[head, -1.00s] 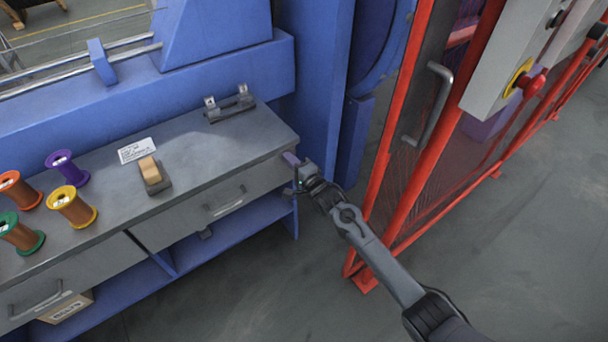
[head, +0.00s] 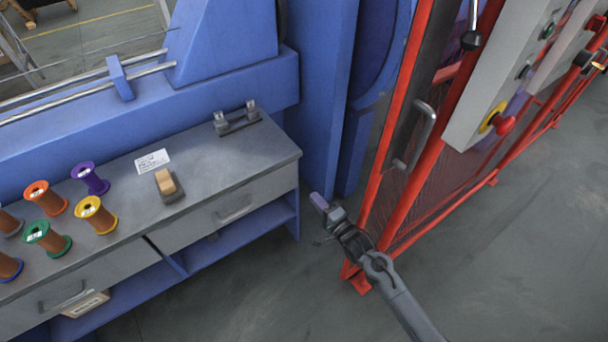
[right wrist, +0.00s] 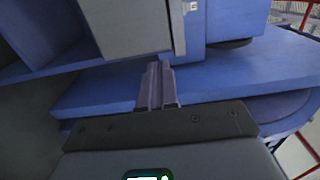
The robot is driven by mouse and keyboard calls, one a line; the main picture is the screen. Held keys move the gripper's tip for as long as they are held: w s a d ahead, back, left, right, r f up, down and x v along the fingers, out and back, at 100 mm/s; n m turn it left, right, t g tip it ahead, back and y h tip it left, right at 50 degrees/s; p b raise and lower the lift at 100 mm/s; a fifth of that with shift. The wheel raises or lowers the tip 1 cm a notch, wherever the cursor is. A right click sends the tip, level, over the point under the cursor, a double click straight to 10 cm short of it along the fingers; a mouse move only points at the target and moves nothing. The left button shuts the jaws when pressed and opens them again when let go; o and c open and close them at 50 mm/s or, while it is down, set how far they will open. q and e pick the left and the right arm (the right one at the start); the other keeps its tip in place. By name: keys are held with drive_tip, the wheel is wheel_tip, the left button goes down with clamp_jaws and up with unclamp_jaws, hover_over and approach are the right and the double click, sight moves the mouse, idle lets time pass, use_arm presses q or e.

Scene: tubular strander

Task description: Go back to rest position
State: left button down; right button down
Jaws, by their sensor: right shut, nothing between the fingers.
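My right gripper (head: 322,206) is shut and empty. It hangs in the gap between the right end of the grey-topped workbench (head: 235,160) and the red fence frame (head: 375,190), apart from both as far as the head view shows. In the right wrist view its two fingers (right wrist: 160,88) lie side by side with nothing between them, in front of blue machine surfaces. My left gripper is not in view.
Several colored spools (head: 95,214) stand at the left of the bench. A small block on a dark base (head: 167,185), a white label (head: 152,160) and a metal bracket (head: 237,120) are also on it. A control box with a red button (head: 503,124) is at right. Grey floor is clear in front.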

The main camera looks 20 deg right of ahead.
drive_tip(key=s+f+g+p, duration=0.1)
drive_tip(key=s+f+p, duration=0.1)
drive_tip(key=s+p, duration=0.25)
drive_tip(key=s+a+r+n+g+h+p, duration=0.15)
drive_tip(key=s+r+n+g+p, duration=0.65)
drive_tip(key=s, duration=0.8)
drive_tip(key=s+a+r+n+g+h+p, duration=0.1)
drive_tip(key=s+r+n+g+h+p, duration=0.3)
drive_tip(key=s+r+n, duration=0.85)
wheel_tip(320, 180, up, 36)
drive_tip(key=s+m+g+y+p, duration=0.1)
drive_tip(key=s+m+y+p, duration=0.1)
drive_tip(key=p, duration=3.5)
drive_tip(key=shift+s+a+m, duration=0.25)
drive_tip(key=shift+m, duration=0.2)
